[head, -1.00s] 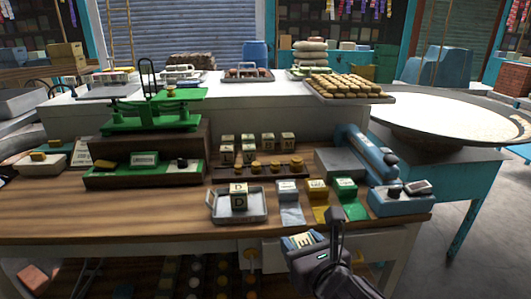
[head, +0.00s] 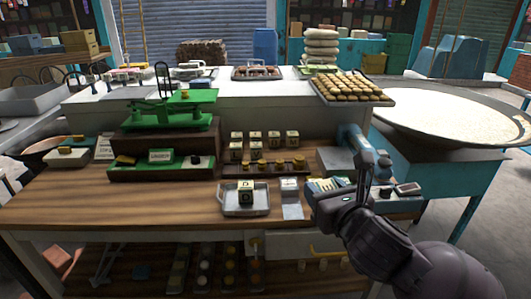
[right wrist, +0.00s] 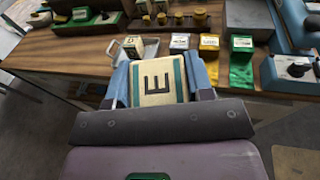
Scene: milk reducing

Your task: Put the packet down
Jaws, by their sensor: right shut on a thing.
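My right gripper (head: 345,188) is shut on a small cream packet with green edges and a dark letter E; the packet (right wrist: 158,85) shows between the fingers in the right wrist view. In the head view the gripper comes in from the lower right, above the right front part of the wooden table (head: 120,205). A metal tray (head: 262,207) lies left of it with a packet marked D (head: 246,195) in it. The right wrist view shows white (right wrist: 180,62), yellow (right wrist: 208,68) and green (right wrist: 241,75) mats, each with a small block. My left gripper is out of view.
A green balance scale (head: 160,115) stands at the left on a wooden box. Several lettered cubes (head: 274,137) and a rack of brass weights (head: 262,167) stand behind the tray. A blue device (head: 357,143) is at the right. The left front tabletop is clear.

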